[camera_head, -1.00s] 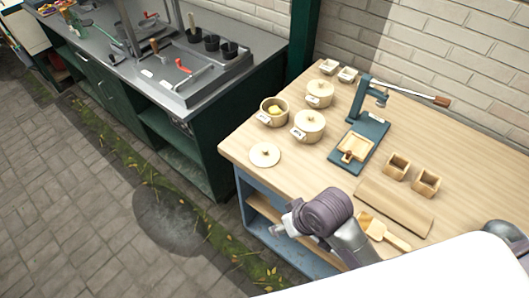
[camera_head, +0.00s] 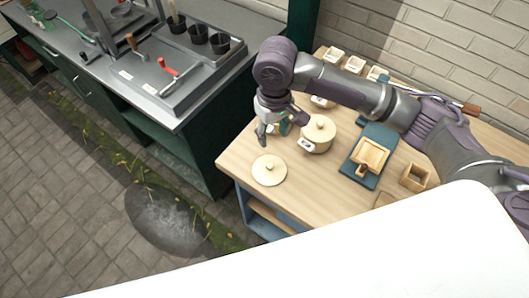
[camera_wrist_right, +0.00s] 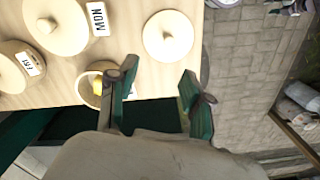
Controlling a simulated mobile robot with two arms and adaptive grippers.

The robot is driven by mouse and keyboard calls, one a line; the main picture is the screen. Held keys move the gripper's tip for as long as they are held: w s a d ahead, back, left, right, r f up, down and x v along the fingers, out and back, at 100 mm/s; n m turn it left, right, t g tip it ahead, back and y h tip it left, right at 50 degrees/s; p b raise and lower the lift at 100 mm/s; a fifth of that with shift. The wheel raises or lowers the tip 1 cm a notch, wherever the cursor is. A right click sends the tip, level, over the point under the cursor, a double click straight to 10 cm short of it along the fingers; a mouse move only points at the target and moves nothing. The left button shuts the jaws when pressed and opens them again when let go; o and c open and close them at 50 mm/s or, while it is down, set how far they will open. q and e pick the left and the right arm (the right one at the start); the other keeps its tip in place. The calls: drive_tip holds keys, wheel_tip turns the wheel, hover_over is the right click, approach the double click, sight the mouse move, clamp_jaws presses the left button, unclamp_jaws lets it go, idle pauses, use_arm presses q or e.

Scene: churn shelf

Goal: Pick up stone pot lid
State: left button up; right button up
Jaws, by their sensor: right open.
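The stone pot lid (camera_head: 269,170), a pale round disc with a small knob, lies flat on the wooden table near its left front corner. It also shows whole in the right wrist view (camera_wrist_right: 168,38), beyond my fingertips. My right gripper (camera_head: 272,131) is open and empty, above the table's left edge and behind the lid, apart from it. Its two green fingers (camera_wrist_right: 157,92) are spread wide in the wrist view. The open pot (camera_wrist_right: 90,86) with something yellow inside is beside one finger there; the arm mostly hides it in the head view. My left gripper is out of view.
A lidded pot (camera_head: 318,134) stands right of the lid, close to my gripper. A blue press (camera_head: 365,178) with a wooden tray and a wooden box (camera_head: 417,177) stand further right. A dark metal counter (camera_head: 180,85) is at the left, across a gap.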

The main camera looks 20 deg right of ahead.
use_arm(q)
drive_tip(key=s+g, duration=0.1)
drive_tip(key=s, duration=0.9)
use_arm(e)
hover_over(270, 165)
drive_tip(key=s, duration=0.1)
wheel_tip(270, 165, down, 5)
drive_tip(key=f+p, duration=0.1)
drive_tip(key=w+f, duration=0.1)
drive_tip(key=f, duration=0.1)
drive_tip(key=shift+d+f+p, duration=0.1)
drive_tip(key=shift+f+p, duration=0.2)
drive_tip(key=shift+p, duration=0.1)
wheel_tip(270, 165, down, 2)
drive_tip(key=shift+f+p, duration=0.25)
drive_tip(key=shift+p, duration=0.1)
drive_tip(key=shift+f, duration=0.6)
drive_tip(key=c, duration=0.7)
clamp_jaws()
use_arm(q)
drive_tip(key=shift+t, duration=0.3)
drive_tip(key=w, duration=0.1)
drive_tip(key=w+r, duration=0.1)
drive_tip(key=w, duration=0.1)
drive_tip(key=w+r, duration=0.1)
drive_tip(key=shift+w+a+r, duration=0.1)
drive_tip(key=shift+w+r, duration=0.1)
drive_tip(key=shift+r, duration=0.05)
